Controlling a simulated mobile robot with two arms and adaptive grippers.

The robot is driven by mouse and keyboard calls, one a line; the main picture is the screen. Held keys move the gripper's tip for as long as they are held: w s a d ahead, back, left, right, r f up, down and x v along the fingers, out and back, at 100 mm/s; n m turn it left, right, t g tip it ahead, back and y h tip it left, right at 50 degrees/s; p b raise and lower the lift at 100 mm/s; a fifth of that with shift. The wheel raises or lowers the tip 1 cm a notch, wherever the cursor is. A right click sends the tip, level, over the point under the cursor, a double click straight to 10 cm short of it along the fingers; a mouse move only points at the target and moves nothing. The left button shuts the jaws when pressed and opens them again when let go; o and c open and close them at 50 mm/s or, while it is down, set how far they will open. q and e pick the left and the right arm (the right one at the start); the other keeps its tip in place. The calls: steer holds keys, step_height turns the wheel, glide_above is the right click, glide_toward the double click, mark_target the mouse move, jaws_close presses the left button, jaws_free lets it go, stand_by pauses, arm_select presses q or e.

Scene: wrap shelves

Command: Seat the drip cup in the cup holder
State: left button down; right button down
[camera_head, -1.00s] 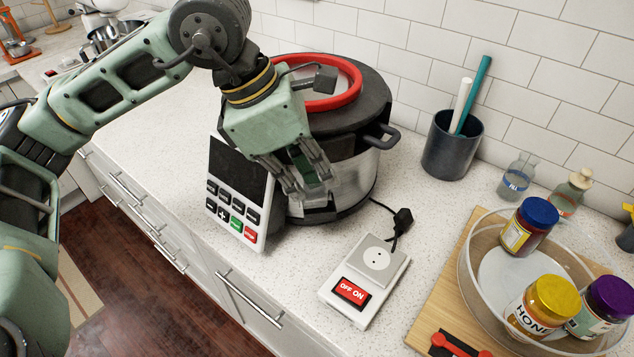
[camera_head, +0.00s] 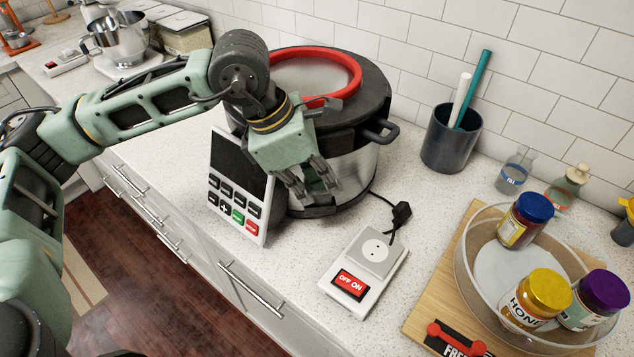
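My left gripper (camera_head: 314,188) points down against the near side of the steel pressure cooker (camera_head: 355,172), just right of its keypad panel (camera_head: 240,185). Its fingers stand a little apart, with a dark green patch between them. I cannot tell whether that is the drip cup or part of the gripper. The cup holder cannot be made out; the fingers cover that part of the cooker's side, above its black base. The cooker has a dark lid with a red ring (camera_head: 345,88). My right gripper is not in view.
A socket box (camera_head: 374,256) with a red switch and a cable stands in front. A dark utensil pot (camera_head: 450,140) and small bottles (camera_head: 515,172) stand right, by the wall. A clear bowl (camera_head: 464,290) with jars sits on a wooden board (camera_head: 418,318).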

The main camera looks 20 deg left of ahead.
arm_select(q)
steer(key=c, duration=2)
jaws_free()
steer(key=shift+r+p, duration=0.2)
steer(key=shift+p, duration=0.2)
steer(key=b+v, duration=0.2)
steer(key=v, duration=0.9)
steer(key=shift+s+a+r, duration=0.1)
steer(key=shift+a+r, duration=0.15)
steer(key=shift+r, duration=0.1)
